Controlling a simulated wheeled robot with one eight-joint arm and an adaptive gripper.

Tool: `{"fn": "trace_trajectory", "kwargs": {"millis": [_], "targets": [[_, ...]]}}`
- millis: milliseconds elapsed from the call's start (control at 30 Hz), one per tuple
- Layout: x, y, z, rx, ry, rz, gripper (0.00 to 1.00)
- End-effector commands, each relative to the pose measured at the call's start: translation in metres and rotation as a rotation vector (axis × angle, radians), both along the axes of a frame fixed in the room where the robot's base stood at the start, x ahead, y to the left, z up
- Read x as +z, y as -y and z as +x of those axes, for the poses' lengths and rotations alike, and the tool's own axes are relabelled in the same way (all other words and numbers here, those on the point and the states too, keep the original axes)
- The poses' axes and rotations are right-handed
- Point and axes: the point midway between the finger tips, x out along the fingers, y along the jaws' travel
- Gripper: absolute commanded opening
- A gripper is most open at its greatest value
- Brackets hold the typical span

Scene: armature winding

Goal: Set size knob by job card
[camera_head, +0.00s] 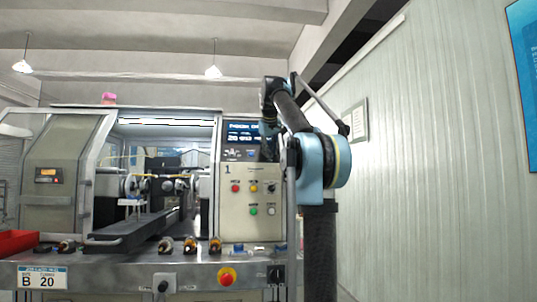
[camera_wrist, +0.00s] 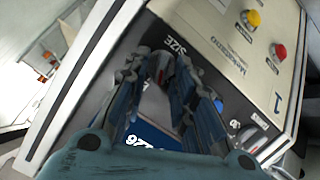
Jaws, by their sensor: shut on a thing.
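The job card (camera_head: 42,277) on the bench front in the head view reads B and 20. In the head view my arm covers the right edge of the control panel (camera_head: 233,197), and the gripper is not clearly seen there.
A blue display (camera_head: 243,133) tops the panel and seems to show 20; its small text is blurred. Red and yellow buttons (camera_wrist: 253,18) lie near the gripper in the wrist view. A red emergency button (camera_head: 227,277) and several small armatures (camera_head: 190,245) are along the bench front.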

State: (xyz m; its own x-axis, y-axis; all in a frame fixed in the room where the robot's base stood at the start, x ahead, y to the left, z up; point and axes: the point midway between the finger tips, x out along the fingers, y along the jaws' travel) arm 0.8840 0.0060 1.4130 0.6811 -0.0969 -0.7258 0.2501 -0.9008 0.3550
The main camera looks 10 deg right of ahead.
Motion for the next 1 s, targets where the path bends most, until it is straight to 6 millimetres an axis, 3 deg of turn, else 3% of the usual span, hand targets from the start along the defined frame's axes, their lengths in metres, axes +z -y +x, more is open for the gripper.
{"fn": "trace_trajectory", "kwargs": {"millis": [500, 1000], "targets": [[0.0001, 0.0048, -0.0003, -0.212, -0.004, 0.299, 0.00], [0.0000, 0.0058, -0.0005, -0.262, -0.005, 0.368, 0.00]]}}
